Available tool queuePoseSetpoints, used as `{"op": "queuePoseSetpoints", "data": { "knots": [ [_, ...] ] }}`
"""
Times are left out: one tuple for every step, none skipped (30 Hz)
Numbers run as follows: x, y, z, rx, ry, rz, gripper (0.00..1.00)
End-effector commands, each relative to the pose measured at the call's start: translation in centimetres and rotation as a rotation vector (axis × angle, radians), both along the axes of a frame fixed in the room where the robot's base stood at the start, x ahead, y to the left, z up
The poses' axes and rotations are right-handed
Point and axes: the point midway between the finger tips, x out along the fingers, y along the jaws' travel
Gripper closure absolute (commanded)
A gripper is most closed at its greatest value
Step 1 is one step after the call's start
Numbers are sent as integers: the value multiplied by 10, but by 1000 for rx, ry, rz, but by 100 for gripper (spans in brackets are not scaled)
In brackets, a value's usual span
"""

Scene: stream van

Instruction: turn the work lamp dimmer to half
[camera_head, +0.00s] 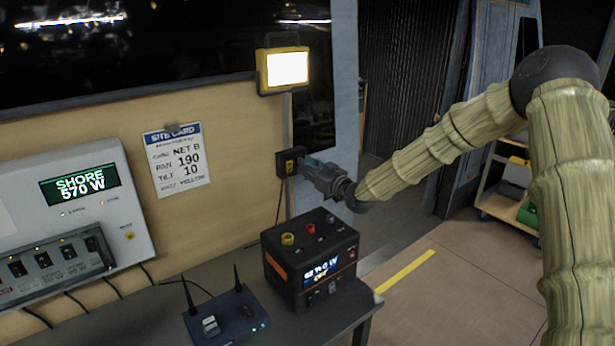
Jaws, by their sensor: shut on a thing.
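The work lamp (284,70), with a yellow frame, is lit bright white high on the wall. The dimmer (289,162) is a small dark box with a yellow marking, mounted on the wall below the lamp. A cable hangs from it. My gripper (312,164) reaches in from the right and is shut at the dimmer's right side. The part between its fingers is hidden, and the dimmer's setting cannot be read.
A black and orange power unit (311,262) with knobs stands on the bench just below my gripper. A router (226,318) with antennas is to its left. A shore power panel (80,195) and a site card (177,160) are on the wall. Open floor lies at right.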

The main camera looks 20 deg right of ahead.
Motion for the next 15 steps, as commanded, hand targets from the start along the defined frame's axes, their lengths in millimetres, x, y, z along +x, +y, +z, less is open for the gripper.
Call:
{"op": "queuePoseSetpoints", "data": {
  "knots": [
    [0,-1,-4,43,13,-2,100],
    [0,-1,-4,70,22,-2,100],
    [0,-2,-3,106,34,-2,100],
    [0,-2,-4,133,45,-3,100],
    [0,-2,-4,159,54,-3,100],
    [1,-2,-4,194,68,-3,100],
    [1,-2,-3,219,75,-2,100],
    [1,-2,-3,243,84,-3,100],
    [1,-2,-3,275,97,-3,100],
    [1,-2,-3,298,106,-3,100],
    [1,-2,-3,320,113,-3,100],
    [1,-2,-3,349,123,-3,100],
    [1,-2,-2,369,130,-1,100],
    [0,-2,-2,388,137,-2,100],
    [0,-2,-2,412,146,-2,100]
  ]
}}
